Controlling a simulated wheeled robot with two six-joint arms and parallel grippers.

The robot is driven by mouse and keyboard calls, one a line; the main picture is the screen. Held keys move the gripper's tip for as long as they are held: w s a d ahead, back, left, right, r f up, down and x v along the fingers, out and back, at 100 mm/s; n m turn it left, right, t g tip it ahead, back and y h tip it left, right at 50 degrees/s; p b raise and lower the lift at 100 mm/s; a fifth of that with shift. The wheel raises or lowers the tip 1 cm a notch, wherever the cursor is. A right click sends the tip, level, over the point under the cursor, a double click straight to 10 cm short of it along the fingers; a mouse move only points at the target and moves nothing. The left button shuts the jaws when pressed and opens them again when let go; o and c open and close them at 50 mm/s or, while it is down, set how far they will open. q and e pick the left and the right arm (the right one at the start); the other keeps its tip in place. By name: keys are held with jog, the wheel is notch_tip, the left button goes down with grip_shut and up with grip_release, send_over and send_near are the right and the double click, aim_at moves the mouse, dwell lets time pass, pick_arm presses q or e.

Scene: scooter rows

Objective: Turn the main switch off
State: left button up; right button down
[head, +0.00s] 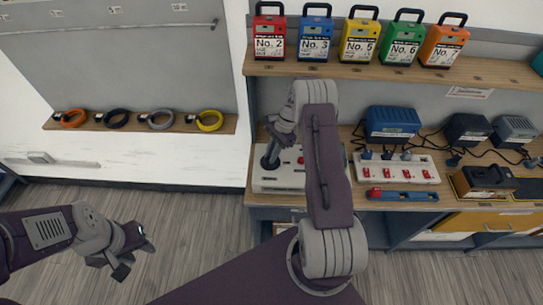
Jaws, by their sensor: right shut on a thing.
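A white box (263,183) with a dark upright lever (270,164) and a red part stands at the left end of the workbench; I take it for the main switch. My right arm hides much of it. My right gripper (272,148) is over the box, shut on the lever's top; its fingertips are small and partly hidden. I cannot tell the switch's exact position. My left gripper (134,260) is empty over the floor at the lower left, with its fingers apart.
A white power strip (430,180) with several red switches lies right of the box, with chargers (393,123) and cables behind. Numbered battery packs (316,35) stand on the shelf above. Coiled cables (160,120) sit on a left ledge. The floor at left is clear.

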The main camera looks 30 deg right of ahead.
jog(key=n, duration=0.2)
jog(key=n+g+b, duration=0.1)
jog(key=n+h, duration=0.1)
jog(key=n, duration=0.1)
jog(key=shift+w+n+g+b, duration=0.25)
jog(key=shift+n+g+b, duration=0.05)
jog(key=shift+g+b, duration=0.1)
jog(key=n, duration=0.2)
jog(key=n+g+h+b, duration=0.1)
jog(key=n, duration=0.1)
jog(key=shift+w+a+r+n, duration=0.1)
jog(key=shift+r+n, duration=0.05)
jog(key=shift+n, duration=0.15)
jog(key=c, duration=1.4)
grip_release()
jog(key=shift+o, duration=0.2)
